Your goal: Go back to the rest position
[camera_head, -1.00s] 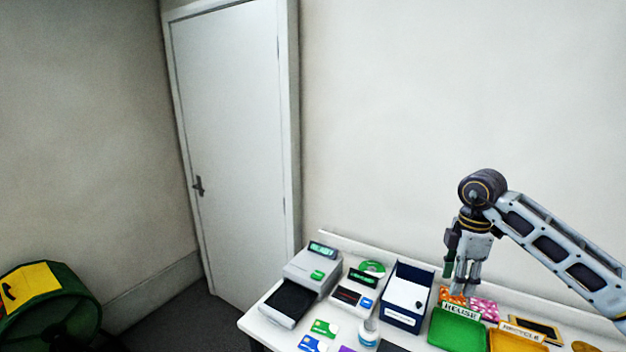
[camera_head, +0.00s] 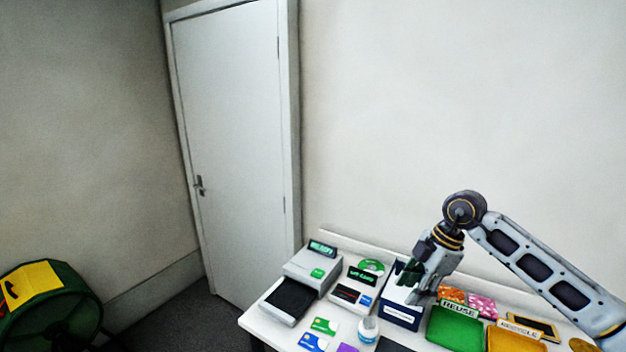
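My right gripper (camera_head: 419,294) hangs from the arm that comes in from the right. It is pointed down, in front of the dark blue box (camera_head: 401,317) with the white front, and hides part of that box's top. The fingers are small and dark in this view, so I cannot tell if they are open or shut, or if they hold anything. My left gripper is not in view.
The white table (camera_head: 262,325) carries a grey machine (camera_head: 313,266) with a black plate, several cards, a small white jar (camera_head: 368,328), a green REUSE tray (camera_head: 455,328) and an orange RECYCLE tray (camera_head: 512,340). A green drum (camera_head: 60,320) stands at the lower left.

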